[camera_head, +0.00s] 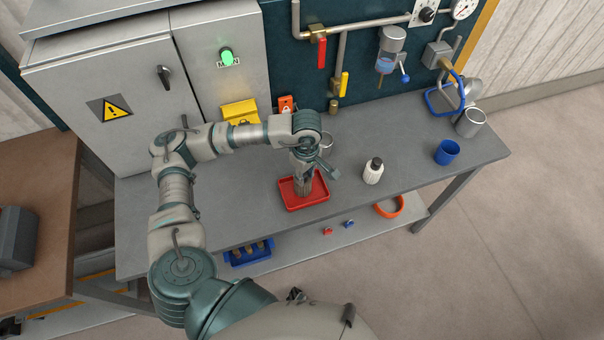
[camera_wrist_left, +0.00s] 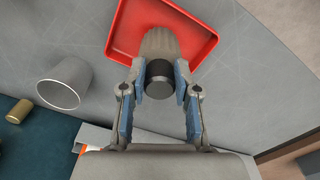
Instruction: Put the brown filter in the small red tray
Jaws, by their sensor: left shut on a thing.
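The brown filter (camera_wrist_left: 160,45) is a ribbed grey-brown cylinder with a dark cap. My left gripper (camera_wrist_left: 160,78) is shut on it at the cap end, one finger on each side. The small red tray (camera_head: 313,197) lies on the grey bench; it also shows in the wrist view (camera_wrist_left: 193,20). In the head view the left gripper (camera_head: 304,178) points down over the tray, and the filter is largely hidden by it. The filter overlaps the tray floor in the wrist view; I cannot tell whether it touches it. My right gripper is not in view.
A metal cup (camera_wrist_left: 66,84) stands beside the tray. A white bottle (camera_head: 372,172) with a dark cap, a blue cup (camera_head: 447,152) and another metal cup (camera_head: 470,122) are to the right. A blue bin (camera_head: 250,258) sits on the lower shelf. The bench front is clear.

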